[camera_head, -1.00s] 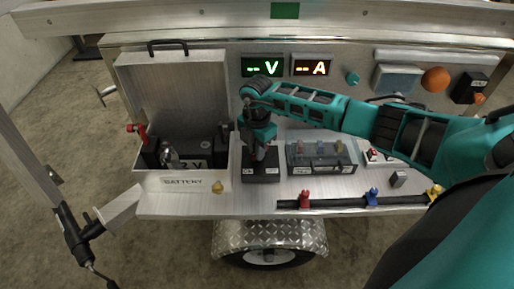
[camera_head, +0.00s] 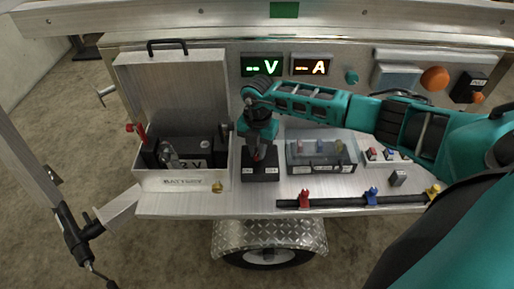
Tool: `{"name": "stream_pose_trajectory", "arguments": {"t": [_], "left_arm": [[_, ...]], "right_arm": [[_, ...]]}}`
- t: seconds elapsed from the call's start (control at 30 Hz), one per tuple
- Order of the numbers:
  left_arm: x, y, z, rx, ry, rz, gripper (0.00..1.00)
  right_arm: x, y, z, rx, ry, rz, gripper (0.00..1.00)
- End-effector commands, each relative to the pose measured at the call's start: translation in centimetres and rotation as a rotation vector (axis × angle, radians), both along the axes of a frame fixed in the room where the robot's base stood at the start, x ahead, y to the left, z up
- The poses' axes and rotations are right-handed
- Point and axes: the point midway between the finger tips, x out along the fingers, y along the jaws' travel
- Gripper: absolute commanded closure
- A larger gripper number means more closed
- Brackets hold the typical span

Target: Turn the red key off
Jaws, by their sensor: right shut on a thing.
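The red key (camera_head: 259,154) shows only as a small reddish patch between my fingers, above a black switch box (camera_head: 260,173) on the trailer's deck. The box has small white labels at its front; their text is too small to read. My right gripper (camera_head: 259,151) points down over the box and is shut on the key. It hides most of the key, so its exact angle cannot be told. My left gripper is not in view.
An open metal box with a battery (camera_head: 197,162) stands left of the switch. A clear-covered fuse block (camera_head: 320,168) is close on the right. Displays above show dashes with V (camera_head: 262,66) and A (camera_head: 311,66). Red (camera_head: 304,199) and blue (camera_head: 372,196) clips sit on the front rail.

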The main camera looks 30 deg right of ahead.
Motion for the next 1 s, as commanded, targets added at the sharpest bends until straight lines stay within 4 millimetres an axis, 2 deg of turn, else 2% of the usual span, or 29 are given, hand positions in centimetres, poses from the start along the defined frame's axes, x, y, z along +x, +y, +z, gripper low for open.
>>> {"name": "stream_pose_trajectory", "arguments": {"t": [1.0], "left_arm": [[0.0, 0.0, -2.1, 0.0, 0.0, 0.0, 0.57]], "right_arm": [[-0.4, -1.0, 0.0, -0.001, -0.002, 0.943, 1.0]]}}
